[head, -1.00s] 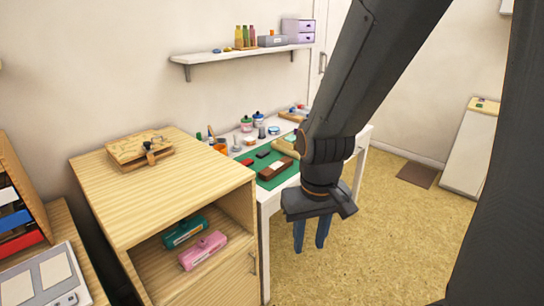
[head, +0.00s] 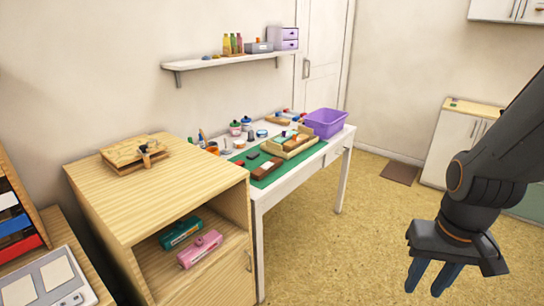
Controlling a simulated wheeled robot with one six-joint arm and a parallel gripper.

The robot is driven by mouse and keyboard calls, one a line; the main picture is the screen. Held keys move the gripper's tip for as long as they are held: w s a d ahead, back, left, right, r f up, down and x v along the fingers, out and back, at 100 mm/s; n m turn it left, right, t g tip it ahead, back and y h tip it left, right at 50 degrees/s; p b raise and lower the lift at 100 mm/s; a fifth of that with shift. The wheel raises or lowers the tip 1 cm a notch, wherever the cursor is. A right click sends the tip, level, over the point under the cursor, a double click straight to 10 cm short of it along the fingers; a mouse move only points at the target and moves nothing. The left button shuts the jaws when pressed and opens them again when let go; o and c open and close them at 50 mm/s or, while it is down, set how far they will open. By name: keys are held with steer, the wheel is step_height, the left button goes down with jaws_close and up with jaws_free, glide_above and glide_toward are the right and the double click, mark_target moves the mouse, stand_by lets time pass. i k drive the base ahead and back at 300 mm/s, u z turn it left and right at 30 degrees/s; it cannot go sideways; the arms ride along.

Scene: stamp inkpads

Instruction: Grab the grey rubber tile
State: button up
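I cannot pick out the grey rubber tile with certainty in the head view. The white table (head: 322,161) carries a green mat (head: 262,183) and a shallow wooden tray (head: 292,153) holding several small items too small to tell apart. My gripper (head: 430,284) hangs at the lower right, over the floor and well away from the table. Its two blue fingers point down and stand apart, with nothing seen between them.
A purple bin (head: 325,124) stands at the table's far right. A brown block (head: 267,170) lies on the mat. A wooden cabinet (head: 160,190) stands left, with teal (head: 180,232) and pink (head: 200,249) items inside. The floor between table and gripper is clear.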

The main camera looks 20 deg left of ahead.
mark_target(252, 155)
steer(key=z, duration=0.3)
steer(key=i, duration=2.7)
steer(key=u, duration=1.6)
steer(key=i, duration=1)
steer(key=u, duration=0.95)
